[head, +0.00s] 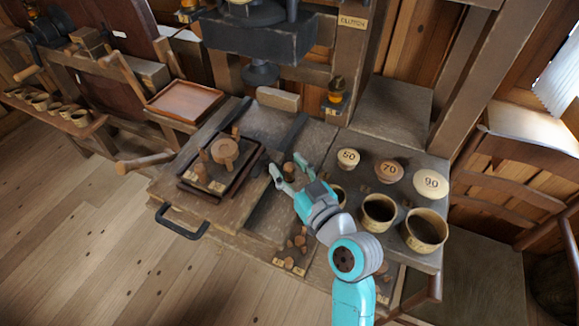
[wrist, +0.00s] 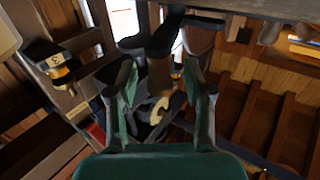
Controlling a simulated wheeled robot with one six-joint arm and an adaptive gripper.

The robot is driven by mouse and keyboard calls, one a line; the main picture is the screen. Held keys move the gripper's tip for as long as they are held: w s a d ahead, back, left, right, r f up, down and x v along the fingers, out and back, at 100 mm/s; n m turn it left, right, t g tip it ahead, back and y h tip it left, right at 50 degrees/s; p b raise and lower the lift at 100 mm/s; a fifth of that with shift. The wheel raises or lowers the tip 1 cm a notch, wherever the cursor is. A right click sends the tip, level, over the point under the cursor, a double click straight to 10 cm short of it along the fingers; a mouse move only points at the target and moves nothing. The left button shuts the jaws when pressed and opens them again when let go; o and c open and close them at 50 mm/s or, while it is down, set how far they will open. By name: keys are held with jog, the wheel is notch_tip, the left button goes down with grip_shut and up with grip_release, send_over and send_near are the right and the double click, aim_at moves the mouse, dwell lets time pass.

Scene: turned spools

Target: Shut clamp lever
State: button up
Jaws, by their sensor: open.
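My gripper (head: 289,168) is open over the dark bench, right of the fixture; its spread fingers also show in the wrist view (wrist: 160,85). A small brown knob-like piece (head: 288,171) shows between the fingertips in the head view; I cannot tell whether they touch it. In the wrist view a pale round end (wrist: 158,110) and a dark upright part show between the fingers. The fixture (head: 203,182) is a dark square tray with pegs and a round wooden spool (head: 225,149). Dark bars lie beside it. Which part is the clamp lever I cannot tell for sure.
Cups (head: 379,210) and round lids marked 50, 70 and 90 (head: 430,183) stand to the right. A dark press head (head: 258,40) hangs behind. An empty wooden tray (head: 184,101) is at back left. A wooden handle (head: 146,162) juts out at left. Small wooden pieces (head: 297,241) lie in front.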

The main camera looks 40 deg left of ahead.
grip_shut()
jog(key=shift+s, duration=0.35)
jog(key=shift+a, duration=0.1)
dwell(0.7)
jog(key=shift+s+a, duration=0.3)
jog(key=shift+s, duration=0.4)
jog(key=shift+s+a, duration=0.25)
jog(key=shift+s, duration=0.4)
